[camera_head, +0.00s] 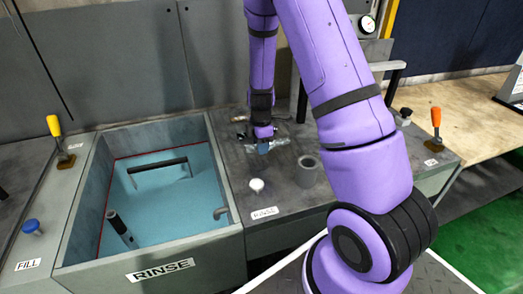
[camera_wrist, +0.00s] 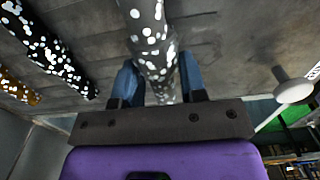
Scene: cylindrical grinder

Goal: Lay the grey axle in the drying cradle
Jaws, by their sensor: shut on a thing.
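The grey axle (camera_wrist: 152,30) shows in the wrist view as a grey cylinder covered with white specks. It runs from the top edge down between the two blue fingers of my gripper (camera_wrist: 160,88), which is shut on it. In the head view my gripper (camera_head: 262,146) is low over the dark worktop right of the rinse tank. Only small pale grey parts show beside it there, so the axle's far end is unclear. I cannot make out the drying cradle in either view.
The rinse tank (camera_head: 228,190) holds teal liquid, a black-barred frame (camera_head: 157,165) and a dark upright tube (camera_head: 121,229). A grey cup (camera_head: 307,171) and white knob (camera_head: 256,185) stand near my gripper. Speckled black (camera_wrist: 45,50) and amber (camera_wrist: 18,91) cylinders show in the wrist view.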

